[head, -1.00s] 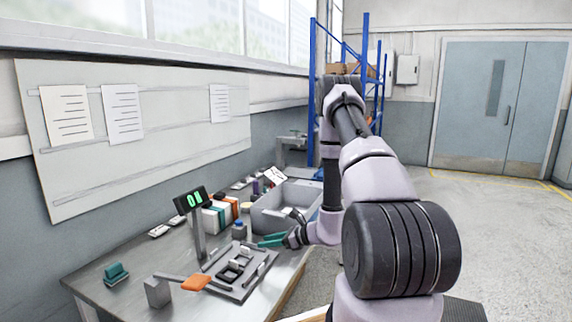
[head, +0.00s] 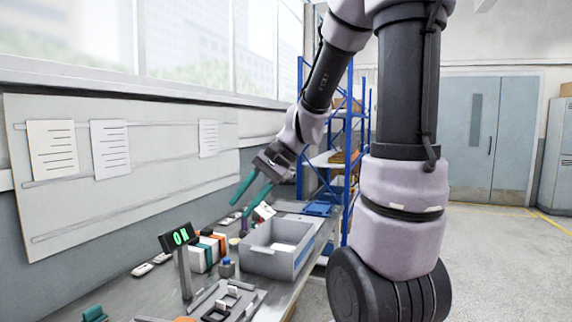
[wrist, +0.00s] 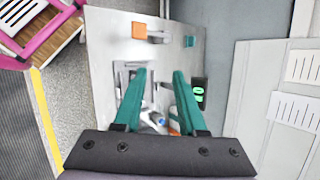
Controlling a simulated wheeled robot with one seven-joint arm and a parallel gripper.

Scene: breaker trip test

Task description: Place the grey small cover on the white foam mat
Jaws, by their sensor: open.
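My gripper (head: 241,208) is open with long teal fingers, raised above the back of the bench. In the wrist view its fingers (wrist: 160,74) are spread with nothing held between them. A white flat patch (head: 283,247) shows on the floor of the grey bin; it may be the white foam mat. I cannot surely make out the grey small cover. A grey fixture (head: 212,303) with black and white parts lies at the front of the bench, partly cut off, and shows between the fingers in the wrist view.
The grey bin (head: 262,263) has raised walls. A display on a post (head: 178,239) reads green, beside upright coloured boxes (head: 206,253) and a blue-topped jar (head: 226,268). A teal block (head: 95,314) sits front left. Blue shelving (head: 340,160) stands behind.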

